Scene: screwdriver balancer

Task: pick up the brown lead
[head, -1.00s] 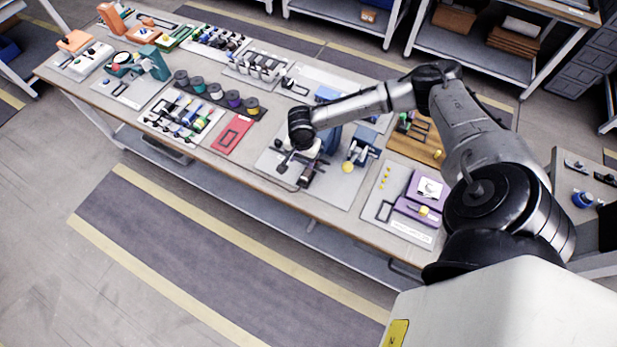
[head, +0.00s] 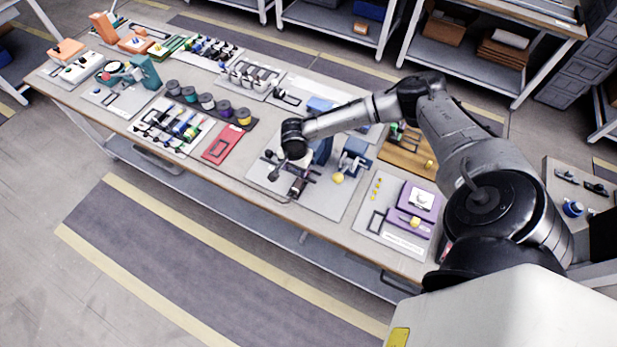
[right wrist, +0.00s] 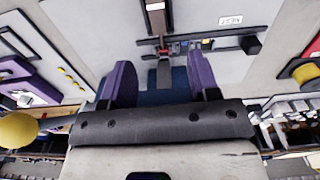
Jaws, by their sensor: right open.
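My right gripper (right wrist: 159,64) is open, with its two purple fingers spread apart and nothing clearly held between them. In the head view the right arm reaches in from the right and its dark wrist (head: 293,138) hangs over the grey board in the middle of the bench. My left gripper is out of view.
On the bench, a purple block (head: 414,204) stands to the right of the grey board (head: 328,205). A red plate (head: 221,143) and a row of spools (head: 206,101) lie to its left. A blue clamp-like device (head: 354,158) stands close to the right wrist.

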